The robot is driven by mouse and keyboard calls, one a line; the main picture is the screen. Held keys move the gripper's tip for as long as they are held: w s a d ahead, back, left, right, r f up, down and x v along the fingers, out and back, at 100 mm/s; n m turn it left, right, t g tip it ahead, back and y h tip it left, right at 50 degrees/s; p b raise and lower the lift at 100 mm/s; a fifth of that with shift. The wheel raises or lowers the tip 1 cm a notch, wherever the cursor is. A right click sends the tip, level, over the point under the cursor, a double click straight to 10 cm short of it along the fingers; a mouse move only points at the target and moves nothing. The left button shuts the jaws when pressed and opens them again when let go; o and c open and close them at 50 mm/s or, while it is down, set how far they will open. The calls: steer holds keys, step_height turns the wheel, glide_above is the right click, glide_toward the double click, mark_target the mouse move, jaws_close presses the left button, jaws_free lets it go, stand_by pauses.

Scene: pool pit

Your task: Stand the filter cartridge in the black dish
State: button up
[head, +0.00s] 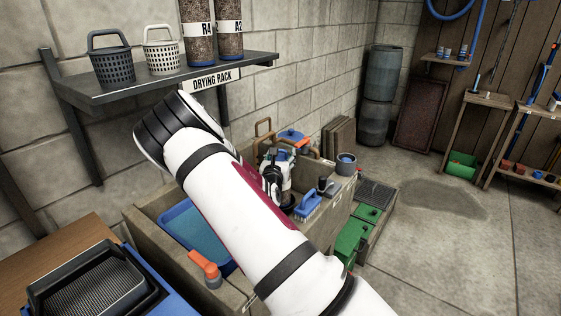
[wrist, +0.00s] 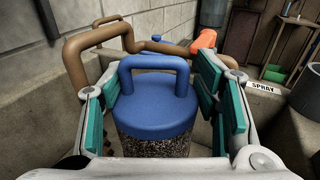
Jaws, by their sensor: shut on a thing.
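The filter cartridge (wrist: 152,145) has a blue cap with a looped blue handle and a dark speckled body. In the wrist view it sits upright between the teal pads of my gripper (wrist: 168,95), which is shut on it. In the head view my gripper (head: 273,180) and the cartridge (head: 286,183) are over the sink, partly hidden by my arm. A dark round shape (head: 289,208) below the cartridge may be the black dish. I cannot tell whether they touch. The dish does not show in the wrist view.
A blue tray (head: 188,228) and an orange nozzle (head: 205,264) lie at the left of the sink. A blue-handled tool (head: 308,205) and a grey pot (head: 346,165) are to the right. Brown pipes (wrist: 75,60) stand behind the cartridge. The drying rack (head: 150,83) holds baskets and labelled cartridges.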

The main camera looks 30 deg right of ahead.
steer(key=shift+f, duration=0.75)
steer(key=o, duration=2)
